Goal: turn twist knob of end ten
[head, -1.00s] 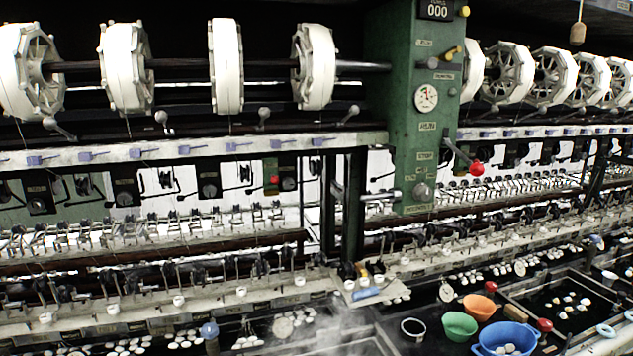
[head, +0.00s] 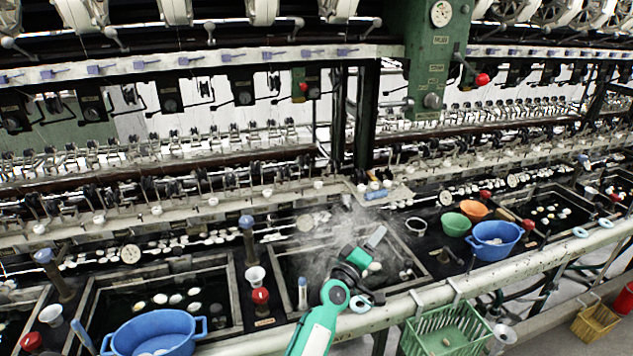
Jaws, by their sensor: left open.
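Several dark boxes with round twist knobs hang in a row below the pale rail. Among them are a knob box (head: 170,103) left of centre, another (head: 243,97) to its right, and one (head: 313,92) beside a red button. Their labels are too small to read, so I cannot tell which is end ten. My left gripper (head: 374,238) is raised over the steaming basin (head: 430,272), well below and to the right of these knobs. It is open and apart from every knob. My right gripper is out of view.
A blue tub (head: 155,333) stands at front left, and another (head: 494,240) stands right with a green bowl (head: 456,224) and an orange bowl (head: 472,209). A pale front rail (head: 545,262) carries a green basket (head: 445,330). A green column (head: 436,60) stands behind.

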